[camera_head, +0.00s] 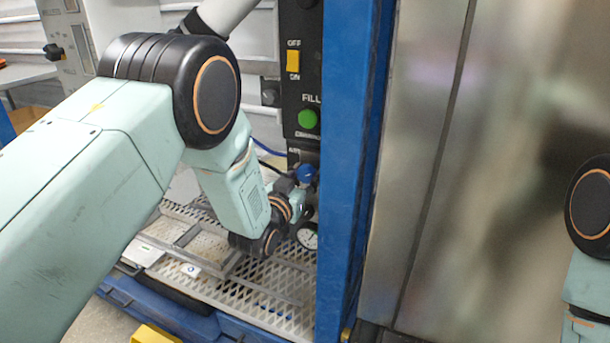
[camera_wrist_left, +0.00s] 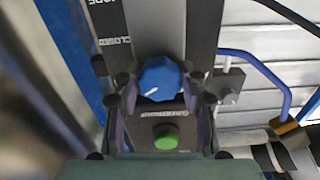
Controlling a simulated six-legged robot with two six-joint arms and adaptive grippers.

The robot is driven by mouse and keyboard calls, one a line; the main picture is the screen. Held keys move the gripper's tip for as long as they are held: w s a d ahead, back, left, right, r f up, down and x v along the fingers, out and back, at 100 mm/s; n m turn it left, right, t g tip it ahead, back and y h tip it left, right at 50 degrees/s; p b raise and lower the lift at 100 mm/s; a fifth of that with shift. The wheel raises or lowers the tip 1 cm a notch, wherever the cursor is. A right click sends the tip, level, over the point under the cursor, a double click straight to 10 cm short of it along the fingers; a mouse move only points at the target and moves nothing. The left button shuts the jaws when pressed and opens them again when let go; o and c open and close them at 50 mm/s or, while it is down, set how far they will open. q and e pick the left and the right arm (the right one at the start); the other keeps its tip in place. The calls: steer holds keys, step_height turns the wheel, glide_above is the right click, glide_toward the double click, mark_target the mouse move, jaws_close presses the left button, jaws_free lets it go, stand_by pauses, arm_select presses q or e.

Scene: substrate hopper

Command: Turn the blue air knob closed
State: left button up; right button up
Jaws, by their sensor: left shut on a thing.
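The blue air knob (camera_head: 306,173) sits on the dark panel below the green button, partly behind my left gripper (camera_head: 298,188). In the left wrist view the blue knob (camera_wrist_left: 160,78) lies between the two fingers of my left gripper (camera_wrist_left: 160,88), which is shut on it. A white mark on the knob points to the lower left there. A CLOSED label (camera_wrist_left: 115,41) shows at the upper left of the knob in that view. Part of my right arm is at the right edge of the head view; its gripper is out of view.
A green button (camera_head: 308,118) and a yellow OFF/ON switch (camera_head: 293,60) are above the knob. A round gauge (camera_head: 308,236) is below it. A blue post (camera_head: 345,170) stands close on the right, with a metal panel (camera_head: 480,150) beyond. Perforated grating (camera_head: 270,295) lies below.

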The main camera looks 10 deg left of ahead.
arm_select(q)
steer(key=m, duration=1.1)
steer(key=shift+m+b, duration=0.4)
steer(key=shift+m, duration=1.6)
steer(key=o, duration=1.2)
steer(key=shift+c, duration=0.2)
steer(key=shift+s, duration=0.1)
steer(key=s+a, duration=0.2)
steer(key=s, duration=0.9)
steer(key=shift+s+a, duration=0.15)
steer(key=shift+s, duration=0.15)
